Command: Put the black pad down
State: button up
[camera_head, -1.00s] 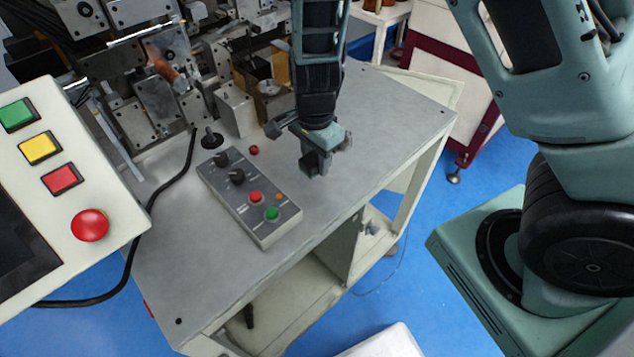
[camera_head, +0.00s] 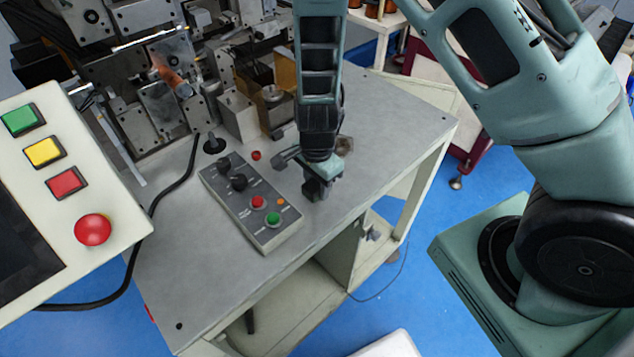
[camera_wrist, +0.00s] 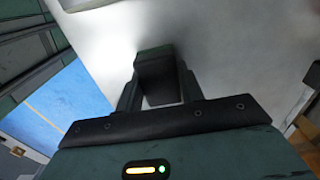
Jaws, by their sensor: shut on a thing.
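My gripper (camera_head: 317,190) points down over the right part of the grey table (camera_head: 365,130). In the wrist view its two fingers (camera_wrist: 158,85) are shut on a dark block, the black pad (camera_wrist: 155,62), at their tips. In the head view the pad is hard to tell from the dark fingers. The gripper is low, close to the table top; I cannot tell whether the pad touches it.
A grey control box (camera_head: 250,205) with knobs and buttons lies just left of the gripper. The table's right side is clear. A button panel (camera_head: 65,190) is at the left.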

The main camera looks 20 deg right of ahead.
aim_at(317, 183)
jog(key=shift+s+f, duration=0.25)
jog(key=shift+f, duration=0.3)
jog(key=o, duration=1)
jog(key=shift+f+b, duration=0.1)
jog(key=shift+b, duration=0.2)
jog(key=shift+o, duration=0.2)
jog(key=shift+s, duration=0.1)
notch_tip(317, 183, up, 13)
jog(key=p, duration=0.1)
jog(key=s+a+r+n, duration=0.3)
jog(key=s+r+n, duration=0.3)
jog(key=s+n, duration=0.3)
jog(key=s+a+r+n, duration=0.3)
jog(key=s+r+n, duration=0.3)
jog(key=s+n, duration=0.4)
jog(key=n, duration=0.3)
jog(key=shift+s+a+r+y, duration=0.2)
jog(key=shift+r+y, duration=0.1)
jog(key=shift+r, duration=0.05)
